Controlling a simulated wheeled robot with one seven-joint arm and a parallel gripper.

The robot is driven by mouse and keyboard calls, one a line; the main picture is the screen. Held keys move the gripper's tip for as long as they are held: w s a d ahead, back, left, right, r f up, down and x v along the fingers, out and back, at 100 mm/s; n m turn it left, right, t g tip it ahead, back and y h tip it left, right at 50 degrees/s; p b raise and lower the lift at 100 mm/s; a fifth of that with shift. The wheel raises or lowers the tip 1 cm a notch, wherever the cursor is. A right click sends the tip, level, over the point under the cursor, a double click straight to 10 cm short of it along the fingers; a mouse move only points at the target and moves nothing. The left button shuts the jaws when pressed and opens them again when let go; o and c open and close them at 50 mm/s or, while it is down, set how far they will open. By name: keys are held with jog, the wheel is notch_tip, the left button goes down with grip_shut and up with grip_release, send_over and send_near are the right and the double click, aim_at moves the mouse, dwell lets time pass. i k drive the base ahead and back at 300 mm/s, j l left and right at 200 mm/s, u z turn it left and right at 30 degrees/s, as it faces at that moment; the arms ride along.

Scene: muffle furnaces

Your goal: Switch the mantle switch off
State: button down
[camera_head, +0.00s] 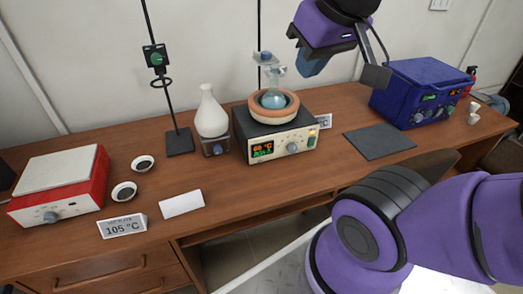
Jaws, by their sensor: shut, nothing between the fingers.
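The heating mantle (275,138) stands at the middle back of the bench, a dark box with a pale front panel and an orange-tan bowl on top. Its panel has a lit display (262,149), a knob (292,147) and a small greenish part at the right end (311,141), perhaps the switch; its position is too small to read. A round glass flask (273,99) sits in the bowl. My gripper (313,66) is shut and empty, above and to the right of the mantle in the picture, apart from its panel.
A white conical vessel (211,112) on a small base and a stand (180,141) are left of the mantle. A red hotplate (60,183) is far left; a blue instrument (421,92) is right, behind a dark mat (379,141). Bench before the mantle is clear.

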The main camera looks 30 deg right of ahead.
aim_at(312, 142)
jog(key=l+z, duration=0.15)
jog(key=l, duration=0.45)
jog(key=i+l+z, duration=0.15)
jog(key=l, duration=0.4)
jog(key=i+l+z, duration=0.15)
jog(key=l, duration=0.45)
jog(key=k, duration=0.05)
